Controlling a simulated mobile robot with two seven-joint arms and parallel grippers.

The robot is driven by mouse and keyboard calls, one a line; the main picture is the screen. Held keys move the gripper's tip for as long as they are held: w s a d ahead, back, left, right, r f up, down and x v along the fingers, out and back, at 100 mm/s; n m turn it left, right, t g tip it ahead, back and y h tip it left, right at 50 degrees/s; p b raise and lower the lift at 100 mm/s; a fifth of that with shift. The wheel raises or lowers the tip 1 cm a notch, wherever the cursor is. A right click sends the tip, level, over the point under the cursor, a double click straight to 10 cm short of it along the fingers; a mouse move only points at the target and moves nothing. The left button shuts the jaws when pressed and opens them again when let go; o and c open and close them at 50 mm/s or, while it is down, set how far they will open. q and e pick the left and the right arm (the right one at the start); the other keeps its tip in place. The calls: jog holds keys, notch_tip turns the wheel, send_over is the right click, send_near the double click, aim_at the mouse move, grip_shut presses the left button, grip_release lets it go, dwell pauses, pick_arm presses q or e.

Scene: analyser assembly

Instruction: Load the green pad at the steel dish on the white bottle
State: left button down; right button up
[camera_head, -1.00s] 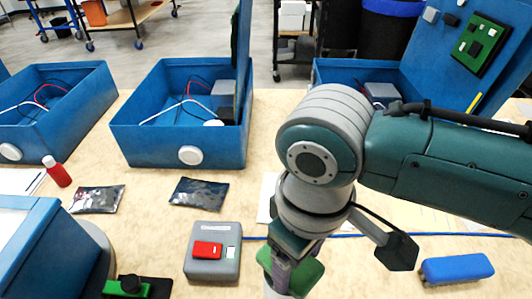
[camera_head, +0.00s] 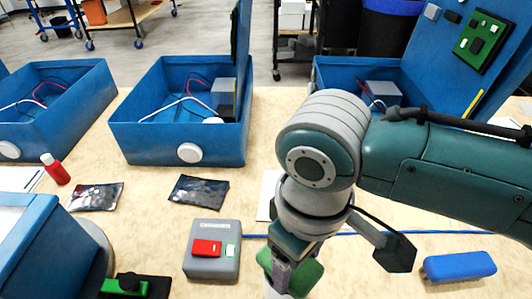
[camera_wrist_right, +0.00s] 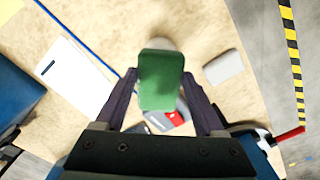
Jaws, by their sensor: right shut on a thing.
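My right gripper (camera_head: 283,268) is shut on the green pad (camera_head: 305,276), low in the middle of the head view. In the right wrist view the green pad (camera_wrist_right: 160,82) is between the two fingers (camera_wrist_right: 160,100). A pale white thing (camera_head: 272,292), possibly the white bottle, shows just below the pad at the bottom edge of the head view. A pale rounded thing (camera_wrist_right: 160,43) shows behind the pad in the wrist view. Whether pad and bottle touch is hidden. I cannot make out the steel dish for sure. My left gripper is not in view.
A grey box with a red block (camera_head: 207,247) stands left of the gripper. Dark pouches (camera_head: 198,191), a red bottle (camera_head: 56,170) and open blue housings (camera_head: 150,145) are farther back. A blue cable (camera_head: 375,231) crosses the table.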

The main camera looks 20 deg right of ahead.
jog(key=shift+f, duration=0.45)
dwell(1.5)
notch_tip(320, 180, up, 3)
jog(key=p, duration=0.3)
notch_tip(320, 180, up, 4)
jog(key=p, duration=0.5)
dwell(0.7)
